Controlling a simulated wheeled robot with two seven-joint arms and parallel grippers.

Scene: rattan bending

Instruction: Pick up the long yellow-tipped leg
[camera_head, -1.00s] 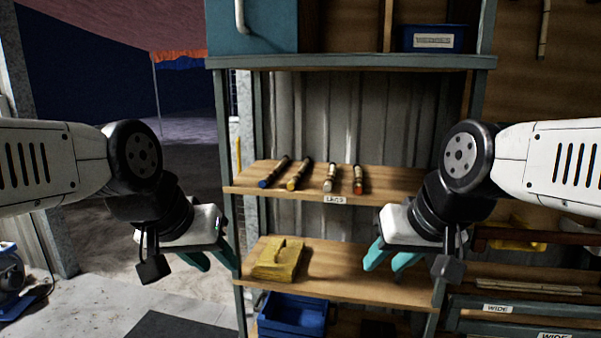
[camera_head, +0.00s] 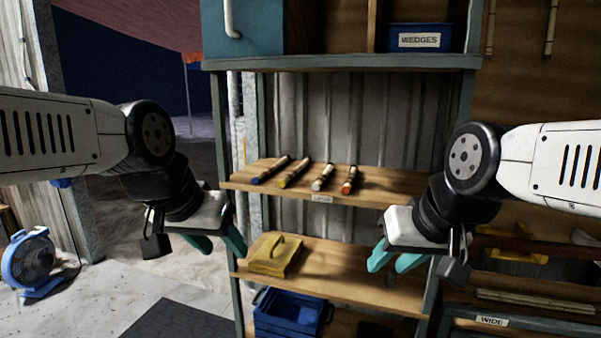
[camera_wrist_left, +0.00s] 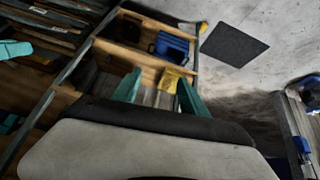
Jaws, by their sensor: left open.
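The yellow-tipped leg (camera_head: 294,174) lies on the middle wooden shelf (camera_head: 400,186), its yellow end toward the shelf's front edge. It lies between a blue-tipped leg (camera_head: 270,170) on its left and a white-tipped leg (camera_head: 323,177); a red-orange-tipped leg (camera_head: 350,180) is further right. My left gripper (camera_head: 222,252) is open and empty, lower and left of the legs, in front of the left shelf post. Its teal fingers stand apart in the left wrist view (camera_wrist_left: 157,84). My right gripper (camera_head: 388,267) is open and empty, lower and right of the legs.
A yellow block-like object (camera_head: 274,254) sits on the lower shelf, above a blue crate (camera_head: 288,315). A blue bin labelled wedges (camera_head: 419,38) stands on the upper shelf. The shelf posts flank the legs. A blue fan (camera_head: 30,262) stands on the floor at left.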

